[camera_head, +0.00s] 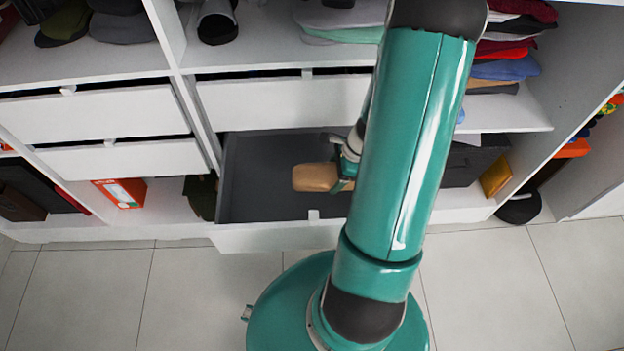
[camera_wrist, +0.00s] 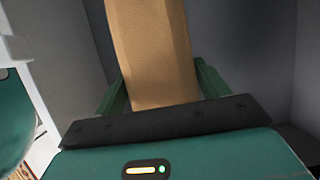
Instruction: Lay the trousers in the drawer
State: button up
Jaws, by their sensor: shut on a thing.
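The trousers (camera_head: 314,177) are a tan folded bundle in my gripper (camera_head: 346,172). In the wrist view the tan trousers (camera_wrist: 152,55) stick out from between the green fingers of my gripper (camera_wrist: 155,95), which are shut on them. The open drawer (camera_head: 262,185) has a dark grey inside and a white front, and its visible floor is bare. The trousers are over or inside this drawer; I cannot tell whether they touch its floor. My arm hides the drawer's right part.
White closed drawers (camera_head: 285,100) sit above and to the left. Folded clothes (camera_head: 505,60) are stacked on a shelf at the upper right. An orange box (camera_head: 120,192) stands left of the open drawer. The tiled floor (camera_head: 190,290) in front is clear.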

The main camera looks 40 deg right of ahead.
jog(key=f, duration=0.5)
jog(key=shift+s+f, duration=0.25)
jog(key=shift+f, duration=2)
jog(key=shift+f, duration=0.1)
jog(key=o, duration=1.1)
jog(key=v, duration=1.2)
